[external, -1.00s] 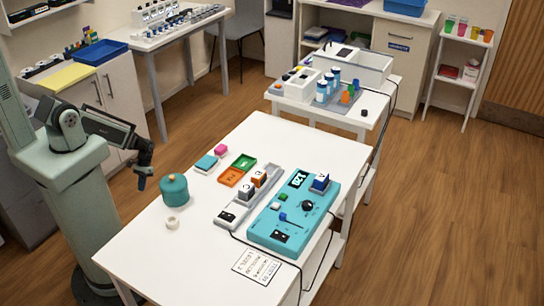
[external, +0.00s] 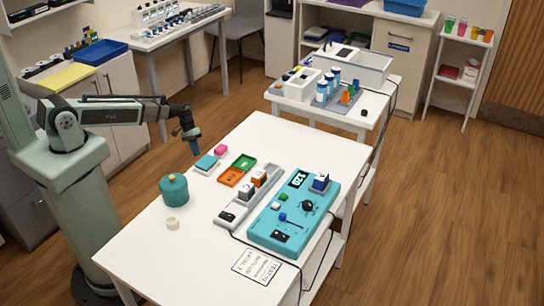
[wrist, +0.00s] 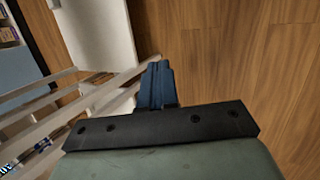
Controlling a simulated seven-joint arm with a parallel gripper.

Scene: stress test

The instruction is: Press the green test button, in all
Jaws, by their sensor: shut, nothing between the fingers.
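The teal test device (external: 262,239) lies on the right half of the white table in the external view. It carries a small green button (external: 283,197), a dark display (external: 299,178), a black knob (external: 307,205), a blue lever (external: 283,217) and a blue-and-white block (external: 320,183) at its far end. My gripper (external: 194,146) is shut and empty, in the air near the table's far left edge, well away from the device. In the wrist view its blue fingers (wrist: 157,84) are together, with wooden floor and a white frame beyond.
A grey tray (external: 229,216) with blocks stands left of the device. A teal pot (external: 174,189), a white ring (external: 172,223), and orange (external: 231,176) and green (external: 244,162) trays are nearer my arm. A printed sheet (external: 257,265) lies in front. Cables hang at the right edge.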

